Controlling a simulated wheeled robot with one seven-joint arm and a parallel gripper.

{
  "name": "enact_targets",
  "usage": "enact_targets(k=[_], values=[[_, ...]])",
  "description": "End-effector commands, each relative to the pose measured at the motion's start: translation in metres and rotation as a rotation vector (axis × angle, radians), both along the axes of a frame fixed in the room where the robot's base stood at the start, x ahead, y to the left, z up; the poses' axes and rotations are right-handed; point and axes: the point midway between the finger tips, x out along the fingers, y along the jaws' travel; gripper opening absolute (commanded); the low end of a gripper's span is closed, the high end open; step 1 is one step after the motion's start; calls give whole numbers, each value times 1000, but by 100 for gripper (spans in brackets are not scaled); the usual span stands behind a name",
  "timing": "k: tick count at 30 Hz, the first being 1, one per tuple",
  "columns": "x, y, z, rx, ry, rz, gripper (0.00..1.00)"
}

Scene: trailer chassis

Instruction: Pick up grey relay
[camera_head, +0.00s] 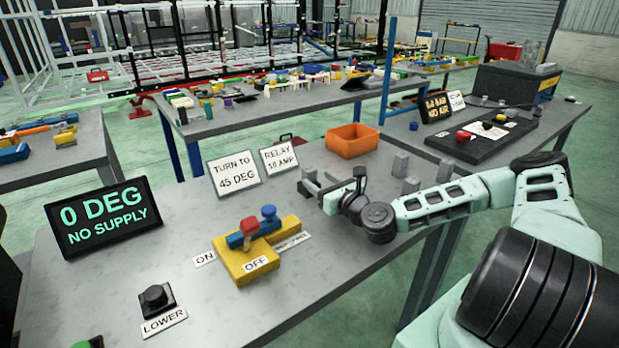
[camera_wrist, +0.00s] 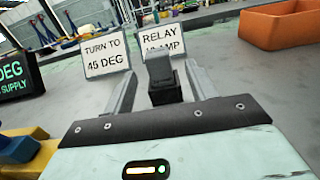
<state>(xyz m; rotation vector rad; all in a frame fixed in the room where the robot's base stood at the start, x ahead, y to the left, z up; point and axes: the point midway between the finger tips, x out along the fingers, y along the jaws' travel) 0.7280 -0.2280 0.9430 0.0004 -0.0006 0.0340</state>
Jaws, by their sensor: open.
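A grey block, which looks like the grey relay (camera_wrist: 159,67), stands upright between my fingers in the wrist view, with a dark block or base below it. Gaps show on both sides of it. My gripper (camera_wrist: 163,76) is open around or just in front of it; I cannot tell the exact depth. In the head view, my gripper (camera_head: 314,184) is low over the grey table, by a small grey block (camera_head: 309,174). The card "RELAY 10 AMP" (camera_wrist: 163,36) stands behind the block.
An orange bin (camera_head: 352,141) stands behind my gripper. A yellow base with a blue and red lever (camera_head: 250,250) is at the front left. The "TURN TO 45 DEG" card (camera_head: 234,172) and black display (camera_head: 104,217) stand left.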

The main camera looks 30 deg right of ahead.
Motion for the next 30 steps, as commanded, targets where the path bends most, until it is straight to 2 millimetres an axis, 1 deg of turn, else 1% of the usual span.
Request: enact_targets(k=[1,3,8,10,15,18,21,27,28,29,30], values=[[8,1,2,-1,0,1,56],[16,1,1,0,0,0,56],[25,1,1,0,0,0,56],[32,2,1,-1,0,0,56],[58,4,0,-2,1,1,56],[69,4,-2,-2,1,1,56],[73,3,-3,0,1,0,56],[74,3,-3,0,1,0,56],[74,3,-3,0,1,0,51],[74,3,-3,0,1,0,42],[74,3,-3,0,1,0,31]])
